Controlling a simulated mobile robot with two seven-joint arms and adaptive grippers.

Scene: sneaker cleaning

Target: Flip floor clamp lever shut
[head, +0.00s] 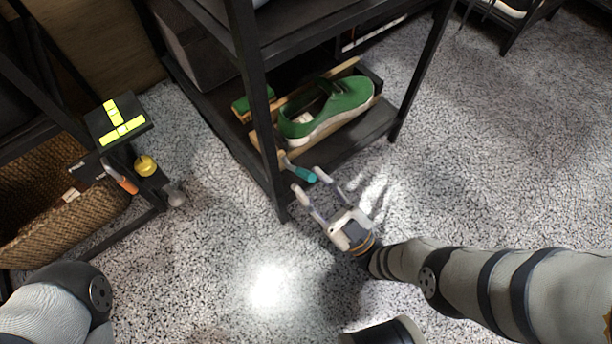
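A teal-handled lever (301,174) sticks out from the front end of a wooden-sided holder (266,145) on the low black shelf; I take this to be the clamp lever. A green shoe with a white sole (335,106) lies in the holder between its wooden bars. My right gripper (308,180) is at the shelf's front corner with its two fingers spread. The teal handle's end shows close to the gap between the fingertips; I cannot tell whether they touch it. My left gripper is out of view; only part of my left arm shows at the lower left.
A black rack post (254,90) stands just left of the lever. At left are a black stand with yellow strips (121,125), an orange handle (121,180) and a wicker basket (60,225). Speckled floor (490,150) is clear at right.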

